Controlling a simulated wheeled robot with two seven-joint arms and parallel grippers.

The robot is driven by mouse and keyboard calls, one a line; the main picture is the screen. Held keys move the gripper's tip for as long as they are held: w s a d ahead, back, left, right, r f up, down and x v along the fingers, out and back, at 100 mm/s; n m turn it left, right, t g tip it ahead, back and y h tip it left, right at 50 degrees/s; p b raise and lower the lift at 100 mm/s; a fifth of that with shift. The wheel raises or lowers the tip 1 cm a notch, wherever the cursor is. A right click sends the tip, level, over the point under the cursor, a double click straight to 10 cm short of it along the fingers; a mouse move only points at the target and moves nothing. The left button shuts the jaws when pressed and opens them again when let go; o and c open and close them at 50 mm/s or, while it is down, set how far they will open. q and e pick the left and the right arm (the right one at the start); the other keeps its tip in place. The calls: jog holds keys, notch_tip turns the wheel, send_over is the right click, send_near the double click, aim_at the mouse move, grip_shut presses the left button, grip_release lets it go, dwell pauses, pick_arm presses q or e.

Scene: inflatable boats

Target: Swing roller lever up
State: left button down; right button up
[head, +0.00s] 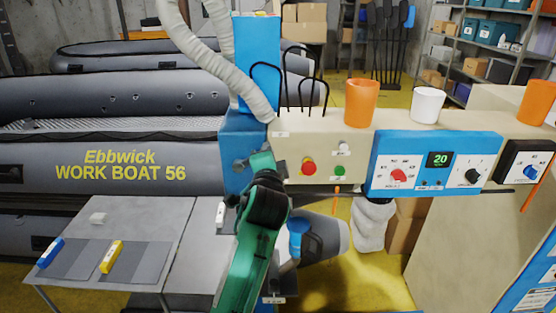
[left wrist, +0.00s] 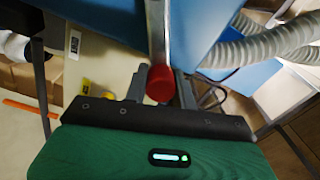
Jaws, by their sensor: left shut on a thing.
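The roller lever (left wrist: 155,35) is a grey metal bar with a red knob (left wrist: 160,83) at its end, seen in the left wrist view beside the blue machine panel. My left gripper (left wrist: 161,88) is shut on it, with one dark finger on each side of the red knob. In the head view my green left arm reaches up to the blue machine housing (head: 238,145), and my left gripper (head: 260,163) is in front of its lower right edge. The arm hides the lever and fingertips there. My right gripper is not in view.
A beige panel with a red button (head: 308,167) and a blue control box (head: 430,160) reading 20 stand to the right. Orange (head: 361,102) and white (head: 428,105) cups sit on top. A ribbed hose (head: 215,60) hangs above. A grey table (head: 150,225) and boats are left.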

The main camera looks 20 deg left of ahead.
pick_arm(q)
jog(key=shift+a+r+n, duration=0.2)
jog(key=shift+r+n, duration=0.25)
jog(key=shift+n, duration=0.15)
jog(key=shift+a, duration=0.1)
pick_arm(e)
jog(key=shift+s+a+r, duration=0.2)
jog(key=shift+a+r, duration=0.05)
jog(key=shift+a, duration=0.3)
pick_arm(q)
jog(key=shift+r, duration=0.1)
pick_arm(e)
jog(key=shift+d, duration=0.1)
pick_arm(q)
jog(key=c, duration=1.1)
grip_release()
jog(key=shift+s, duration=0.1)
jog(key=shift+c, duration=0.2)
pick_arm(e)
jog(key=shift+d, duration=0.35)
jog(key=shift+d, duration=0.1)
